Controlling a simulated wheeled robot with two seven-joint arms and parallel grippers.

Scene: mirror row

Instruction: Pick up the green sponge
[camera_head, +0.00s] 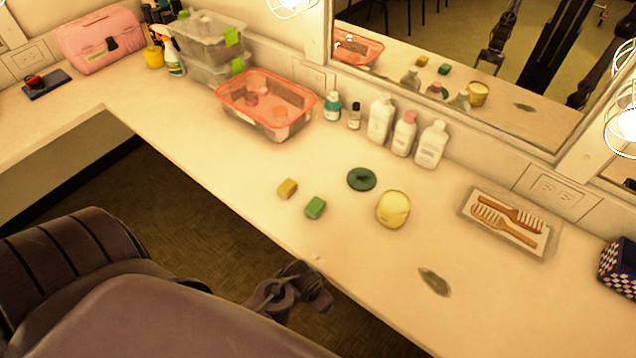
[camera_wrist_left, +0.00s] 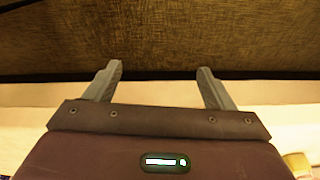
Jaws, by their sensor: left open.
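The green sponge (camera_head: 315,208) is a small block lying on the pale counter (camera_head: 230,190), near its front edge. My left gripper (camera_head: 300,288) is at the counter's front edge, below the sponge in the head view and apart from it. In the left wrist view its two grey fingers (camera_wrist_left: 160,90) are spread, with nothing between them. The green sponge cannot be made out in that view. My right gripper is not in view.
A yellow sponge (camera_head: 287,188) lies just left of the green one. A dark green lid (camera_head: 361,179) and a yellow jar (camera_head: 393,209) stand close on the right. Bottles (camera_head: 431,146) line the mirror wall. A brush tray (camera_head: 507,222) lies right. Counter left of the sponges is clear.

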